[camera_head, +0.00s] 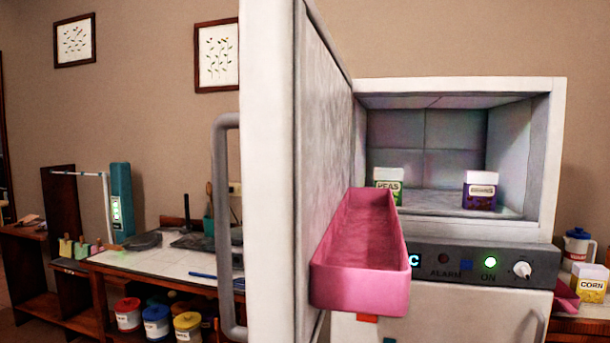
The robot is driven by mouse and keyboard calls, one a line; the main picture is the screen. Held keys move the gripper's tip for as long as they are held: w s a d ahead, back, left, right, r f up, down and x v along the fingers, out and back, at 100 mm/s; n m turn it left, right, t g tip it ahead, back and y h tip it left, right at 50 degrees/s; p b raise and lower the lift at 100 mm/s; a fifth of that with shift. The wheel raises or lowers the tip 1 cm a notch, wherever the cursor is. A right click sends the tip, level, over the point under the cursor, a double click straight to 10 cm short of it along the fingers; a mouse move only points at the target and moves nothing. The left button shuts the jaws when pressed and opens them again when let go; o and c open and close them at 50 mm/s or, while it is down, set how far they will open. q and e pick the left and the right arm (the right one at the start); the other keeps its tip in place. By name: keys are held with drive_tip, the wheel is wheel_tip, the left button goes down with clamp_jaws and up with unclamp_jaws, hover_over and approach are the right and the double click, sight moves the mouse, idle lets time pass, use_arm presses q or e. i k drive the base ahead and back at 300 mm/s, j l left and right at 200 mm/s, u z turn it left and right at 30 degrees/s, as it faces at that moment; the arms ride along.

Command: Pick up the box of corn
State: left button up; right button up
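The box of corn (589,283) is a small white and yellow carton labelled CORN. It stands upright at the far right edge of the head view, on a low surface to the right of the white cabinet. Neither of my grippers shows in the view, so nothing is seen touching the box.
An open white cabinet door (268,170) with a pink bin (360,285) fills the middle. Inside the cabinet (425,140) stand a peas box (388,181) and a purple box (480,190).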

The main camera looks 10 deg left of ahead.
sight(589, 281)
drive_tip(key=i+j+z, duration=0.1)
drive_tip(key=j+z, duration=0.25)
drive_tip(key=j, duration=0.5)
drive_tip(key=j+z, duration=0.35)
drive_tip(key=j, duration=0.5)
drive_tip(key=i+l+z, duration=0.15)
drive_tip(key=l, duration=0.3)
drive_tip(key=i+l+z, duration=0.1)
drive_tip(key=l, duration=0.3)
drive_tip(key=i+l+z, duration=0.15)
drive_tip(key=l, duration=0.3)
drive_tip(key=i+l+z, duration=0.1)
drive_tip(key=l, duration=0.25)
drive_tip(key=i+l, duration=0.15)
drive_tip(key=l, duration=0.15)
drive_tip(key=i+l, duration=0.15)
drive_tip(key=l, duration=0.2)
drive_tip(key=i+l, duration=0.2)
drive_tip(key=i+l+u, duration=0.15)
drive_tip(key=i+l, duration=0.3)
drive_tip(key=i+l+u, duration=0.1)
drive_tip(key=i+l, duration=0.3)
drive_tip(key=l, duration=0.2)
